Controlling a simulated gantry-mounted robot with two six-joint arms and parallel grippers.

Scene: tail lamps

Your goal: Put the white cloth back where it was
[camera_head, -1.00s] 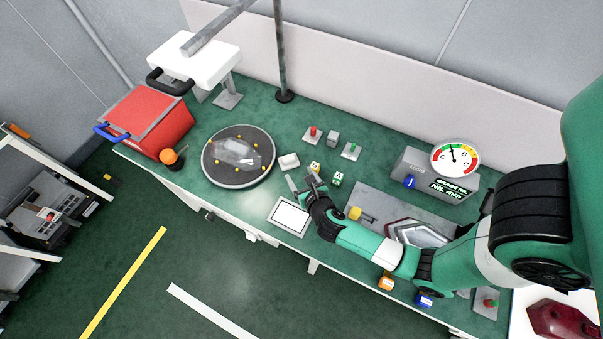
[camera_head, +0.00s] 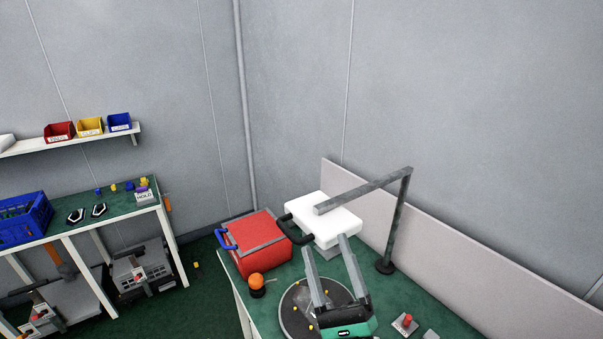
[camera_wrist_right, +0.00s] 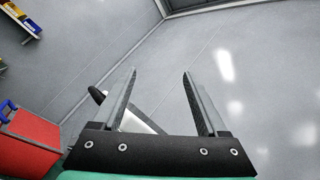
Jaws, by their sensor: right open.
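My right gripper (camera_head: 327,246) is raised in front of the round dark turntable (camera_head: 291,311) in the head view, its two long fingers pointing up and apart. In the right wrist view the right gripper (camera_wrist_right: 158,74) is open with nothing between its fingers. I cannot make out the white cloth for certain. A white item (camera_head: 6,142) is cut off at the left end of the wall shelf (camera_head: 75,143); I cannot tell what it is. My left gripper is not in view.
Behind the gripper stand a white-headed press (camera_head: 335,222) with a black handle, a grey post (camera_head: 397,225) and a red box (camera_head: 258,243). An orange knob (camera_head: 257,281) is by the bench edge. Bins (camera_head: 90,127) sit on the shelf; a blue crate (camera_head: 22,217) is on the left bench.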

